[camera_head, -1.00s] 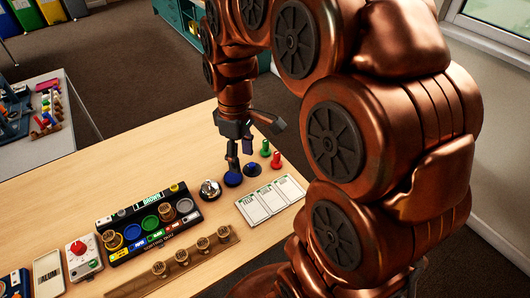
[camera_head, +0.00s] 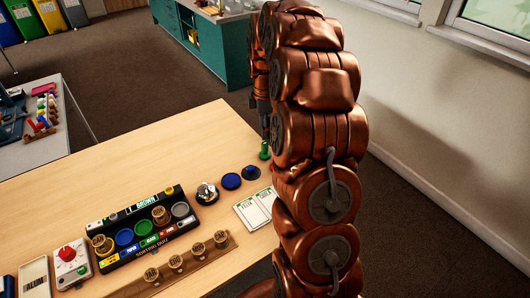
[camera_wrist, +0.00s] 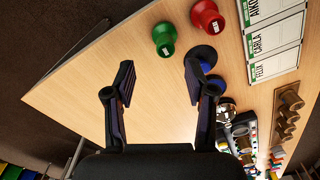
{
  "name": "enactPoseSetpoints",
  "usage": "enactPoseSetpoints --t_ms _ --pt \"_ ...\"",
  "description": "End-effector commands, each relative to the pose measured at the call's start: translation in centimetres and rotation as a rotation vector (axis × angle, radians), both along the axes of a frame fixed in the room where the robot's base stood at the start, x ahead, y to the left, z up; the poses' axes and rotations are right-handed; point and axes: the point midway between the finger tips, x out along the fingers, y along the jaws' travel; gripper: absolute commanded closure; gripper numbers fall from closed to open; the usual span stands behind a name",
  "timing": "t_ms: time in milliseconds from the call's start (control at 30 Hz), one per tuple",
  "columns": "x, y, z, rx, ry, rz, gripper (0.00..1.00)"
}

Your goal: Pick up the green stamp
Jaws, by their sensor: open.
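The green stamp (camera_head: 264,151) stands upright on the wooden table in the head view, partly beside my arm. In the wrist view the green stamp (camera_wrist: 164,38) stands ahead of my gripper (camera_wrist: 159,78), beyond the fingertips and between their lines. My gripper is open and empty, with bare table between its fingers. The fingers do not touch the stamp. In the head view my arm hides most of the gripper.
A red stamp (camera_wrist: 207,17) stands right of the green one in the wrist view; my arm hides it in the head view. Two blue round pieces (camera_head: 231,181) lie nearby. Name cards (camera_head: 255,209), a silver bell (camera_head: 207,192) and a sorting tray (camera_head: 113,261) are close.

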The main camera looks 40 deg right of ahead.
Motion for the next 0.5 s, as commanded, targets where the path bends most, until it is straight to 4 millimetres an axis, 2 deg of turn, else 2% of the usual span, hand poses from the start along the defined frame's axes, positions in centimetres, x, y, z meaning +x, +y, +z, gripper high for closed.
enactPoseSetpoints --t_ms 367,500 --pt "-0.4 0.3 -3.0 0.003 0.005 -0.002 0.45" --pt "-0.7 0.4 -4.8 0.003 0.007 -0.003 0.45"
